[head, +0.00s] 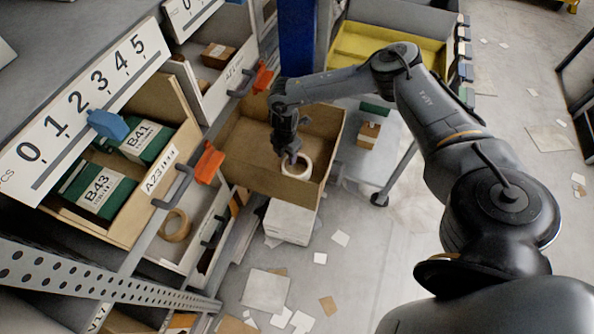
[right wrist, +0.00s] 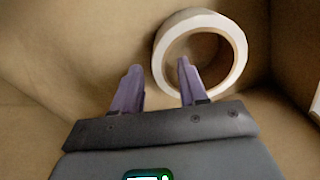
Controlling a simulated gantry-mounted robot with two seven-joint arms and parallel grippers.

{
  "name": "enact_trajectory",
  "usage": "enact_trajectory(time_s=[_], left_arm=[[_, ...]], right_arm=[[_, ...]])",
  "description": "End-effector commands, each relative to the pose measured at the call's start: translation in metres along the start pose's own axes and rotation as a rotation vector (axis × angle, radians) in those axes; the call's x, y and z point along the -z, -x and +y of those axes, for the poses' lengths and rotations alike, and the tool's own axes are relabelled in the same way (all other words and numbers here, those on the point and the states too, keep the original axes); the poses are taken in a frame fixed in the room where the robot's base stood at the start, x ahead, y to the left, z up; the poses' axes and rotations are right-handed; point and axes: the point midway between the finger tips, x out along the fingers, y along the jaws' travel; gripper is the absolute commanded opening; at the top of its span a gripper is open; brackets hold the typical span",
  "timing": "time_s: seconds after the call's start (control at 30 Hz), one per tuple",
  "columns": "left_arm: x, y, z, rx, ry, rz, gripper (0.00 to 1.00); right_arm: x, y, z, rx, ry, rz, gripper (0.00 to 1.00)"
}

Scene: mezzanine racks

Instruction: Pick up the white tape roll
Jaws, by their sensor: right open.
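The white tape roll (head: 296,172) lies in an open brown drawer (head: 328,158), near its front right part in the head view. My right gripper (head: 291,156) reaches down into the drawer just above the roll. In the right wrist view the roll (right wrist: 237,50) is beyond the fingertips, with its ring opening toward the camera. My right gripper (right wrist: 158,75) is open, and its right finger overlaps the roll's opening in the picture. Whether a finger touches the roll cannot be told. My left gripper is not in view.
A tan tape roll (head: 175,225) lies in a lower drawer at left. Green boxes (head: 92,188) fill the drawer beside it. Orange drawer clips (head: 209,163) stick out near the brown drawer. A white box (head: 289,222) stands below it. Drawer walls surround the gripper.

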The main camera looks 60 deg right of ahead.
Motion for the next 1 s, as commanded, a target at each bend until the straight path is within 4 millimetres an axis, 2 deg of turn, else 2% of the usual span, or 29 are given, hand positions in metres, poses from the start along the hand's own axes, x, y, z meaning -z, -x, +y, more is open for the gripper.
enact_trajectory(time_s=[0.03,0.13,0.47,0.77,1.0], left_arm=[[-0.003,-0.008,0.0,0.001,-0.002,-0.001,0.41],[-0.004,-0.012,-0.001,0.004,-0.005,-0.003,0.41],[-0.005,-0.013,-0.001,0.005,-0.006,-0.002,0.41],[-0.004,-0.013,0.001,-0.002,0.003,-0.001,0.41],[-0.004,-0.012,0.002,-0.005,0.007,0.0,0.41]], right_arm=[[0.0,-0.01,0.002,-0.002,0.0,-0.001,0.43],[0.0,-0.019,0.001,0.0,0.001,0.0,0.43],[0.0,-0.023,0.001,-0.001,-0.001,0.001,0.43],[0.0,-0.023,0.001,-0.001,-0.001,0.0,0.0],[0.0,-0.023,0.001,-0.001,-0.001,0.0,0.0]])
